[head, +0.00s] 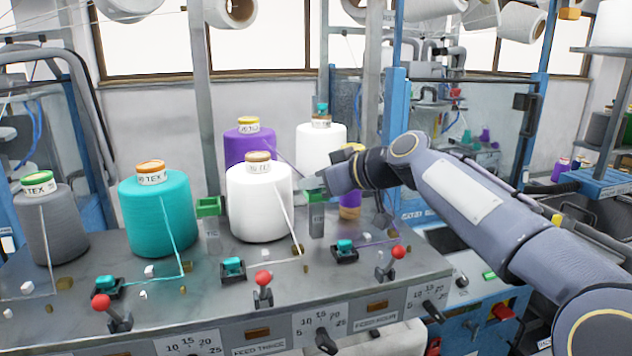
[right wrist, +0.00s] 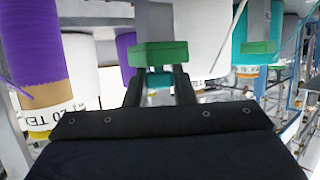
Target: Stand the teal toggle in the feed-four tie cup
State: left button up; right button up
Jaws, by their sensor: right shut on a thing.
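My right gripper (head: 322,181) reaches in from the right, beside the front white cone. In the right wrist view its two dark fingers are shut on a small teal toggle (right wrist: 160,81), which shows between their tips. A green tie cup (right wrist: 160,53) lies right at the fingertips, and the toggle lines up with it. I cannot tell whether the toggle is inside the cup or just clear of it. In the head view this cup's grey post (head: 317,224) stands below the gripper, and the gripper mostly hides the toggle. My left gripper is not in view.
Another green cup (head: 208,206) stands on a post left of the front white cone (head: 259,200). A teal cone (head: 158,215), a purple cone (head: 240,146) and a rear white cone (head: 316,147) stand near. Red-knobbed levers (head: 264,278) line the front. Thin yarns cross the panel.

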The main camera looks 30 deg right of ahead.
jog(key=shift+f, duration=0.15)
jog(key=o, duration=0.8)
jog(key=shift+o, duration=0.2)
jog(key=b+v, duration=0.1)
jog(key=v, duration=0.7)
jog(key=shift+b, duration=0.4)
jog(key=shift+w, duration=0.1)
